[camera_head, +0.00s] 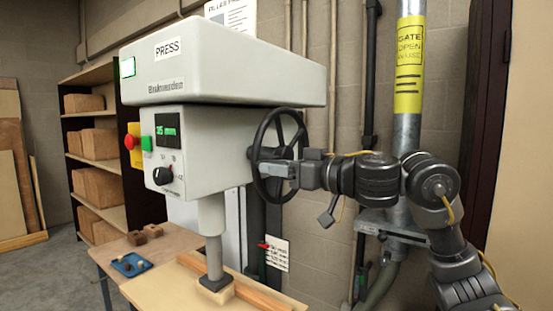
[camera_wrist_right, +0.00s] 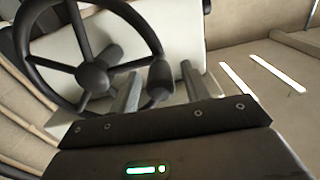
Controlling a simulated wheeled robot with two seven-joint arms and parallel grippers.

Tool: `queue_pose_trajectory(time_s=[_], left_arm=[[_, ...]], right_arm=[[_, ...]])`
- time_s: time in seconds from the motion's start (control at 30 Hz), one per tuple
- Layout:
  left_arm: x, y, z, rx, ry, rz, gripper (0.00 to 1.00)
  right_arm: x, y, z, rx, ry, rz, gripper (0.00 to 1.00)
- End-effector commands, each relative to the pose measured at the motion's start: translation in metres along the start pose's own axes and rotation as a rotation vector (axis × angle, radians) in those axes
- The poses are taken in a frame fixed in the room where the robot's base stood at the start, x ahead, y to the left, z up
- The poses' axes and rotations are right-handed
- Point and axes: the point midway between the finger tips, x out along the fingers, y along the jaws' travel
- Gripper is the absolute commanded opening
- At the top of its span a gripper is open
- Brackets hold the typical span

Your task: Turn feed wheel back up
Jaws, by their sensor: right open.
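The black feed wheel (camera_head: 257,146) is on the right side of the pale press (camera_head: 220,75). In the right wrist view its hub (camera_wrist_right: 92,77), spokes and round rim show at upper left. A dark handle knob (camera_wrist_right: 160,78) sits at the rim's lower right. My right gripper (camera_head: 281,170) is at the wheel, its fingers pointing left. In the wrist view the gripper (camera_wrist_right: 161,88) has its two fingers apart, with the knob between them; I cannot tell whether they touch it. My left gripper is not in view.
The press ram (camera_head: 213,250) reaches down to a wooden piece on the bench (camera_head: 150,292). A blue tray (camera_head: 131,265) and small brown blocks lie at the bench's left. A grey pipe (camera_head: 406,130) stands behind my right arm. Shelves (camera_head: 112,215) with boxes stand at left.

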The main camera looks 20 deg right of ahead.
Motion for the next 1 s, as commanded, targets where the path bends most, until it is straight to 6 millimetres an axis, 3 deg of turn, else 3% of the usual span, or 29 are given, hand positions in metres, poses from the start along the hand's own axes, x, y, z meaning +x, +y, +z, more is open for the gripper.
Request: queue_pose_trajectory(time_s=[0.2,0.53,0.9,1.0], left_arm=[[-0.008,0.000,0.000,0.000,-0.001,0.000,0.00],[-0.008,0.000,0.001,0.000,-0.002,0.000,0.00],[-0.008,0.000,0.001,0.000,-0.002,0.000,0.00],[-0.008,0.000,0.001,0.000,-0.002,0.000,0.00]], right_arm=[[0.022,0.000,-0.001,0.001,0.001,-0.001,0.47],[0.025,0.000,0.000,0.000,0.001,0.000,0.47],[0.025,0.001,0.000,0.000,0.001,0.001,0.00],[0.024,0.001,0.000,0.000,0.001,0.001,0.00]])
